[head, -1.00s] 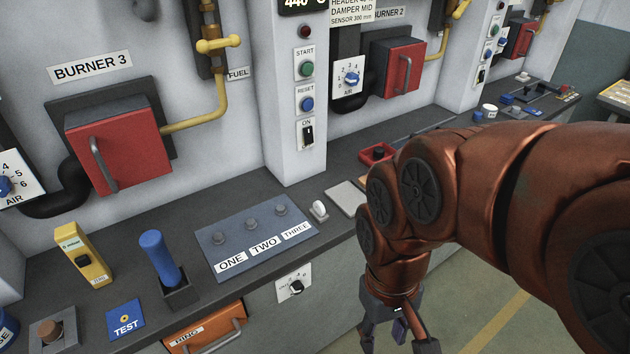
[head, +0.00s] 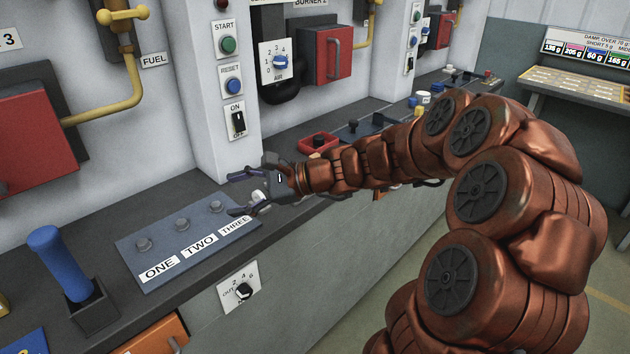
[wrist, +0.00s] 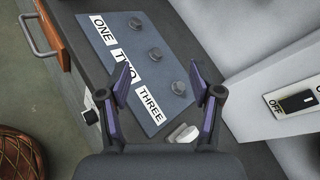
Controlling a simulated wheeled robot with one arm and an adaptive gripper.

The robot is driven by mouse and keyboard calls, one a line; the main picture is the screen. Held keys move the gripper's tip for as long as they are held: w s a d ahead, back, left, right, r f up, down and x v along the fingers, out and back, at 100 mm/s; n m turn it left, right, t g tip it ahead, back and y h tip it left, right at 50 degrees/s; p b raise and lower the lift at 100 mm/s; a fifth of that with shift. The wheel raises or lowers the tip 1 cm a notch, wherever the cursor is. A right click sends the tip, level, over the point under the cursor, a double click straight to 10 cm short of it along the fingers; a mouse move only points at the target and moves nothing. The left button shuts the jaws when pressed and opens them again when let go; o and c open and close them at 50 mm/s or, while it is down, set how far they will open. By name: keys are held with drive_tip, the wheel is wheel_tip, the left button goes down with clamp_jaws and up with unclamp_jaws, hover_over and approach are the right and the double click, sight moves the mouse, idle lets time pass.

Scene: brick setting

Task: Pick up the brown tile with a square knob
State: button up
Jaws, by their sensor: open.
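I cannot make out a brown tile with a square knob in either current view. My gripper (head: 238,194) is open and empty, stretched out to the left above the grey-blue panel marked ONE, TWO, THREE (head: 172,262). In the wrist view my gripper (wrist: 158,82) has its two purple fingers spread over the panel (wrist: 107,60), near its THREE end.
A blue lever (head: 58,262) stands at the left on the dark bench. The white wall column (head: 222,165) with START, RESET and ON/OFF controls rises close behind my gripper. An orange drawer (head: 160,338) is below.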

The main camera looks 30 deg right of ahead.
drive_tip(key=w+d+f+m+t+h+b, duration=0.1)
drive_tip(key=d+m, duration=0.4)
drive_tip(key=d, duration=0.5)
drive_tip(key=w+d+f+m+t+h+b, duration=0.2)
drive_tip(key=w+d+f+m+t+h, duration=0.1)
drive_tip(key=d, duration=0.7)
drive_tip(key=w+d+f+m+t+h+b, duration=0.2)
drive_tip(key=d+m+t, duration=0.3)
drive_tip(key=d, duration=0.4)
drive_tip(key=shift+w+d+f+m+h, duration=0.2)
drive_tip(key=shift+f+m+h, duration=0.2)
drive_tip(key=shift+f+m, duration=0.05)
drive_tip(key=shift+w+d+f+m+h, duration=0.2)
drive_tip(key=shift+f+m+h, duration=0.2)
drive_tip(key=shift+f+m, duration=0.05)
drive_tip(key=shift+x, duration=1.3)
drive_tip(key=shift+d+x, duration=0.2)
drive_tip(key=shift+x, duration=2.3)
drive_tip(key=shift+f, duration=0.1)
clamp_jaws()
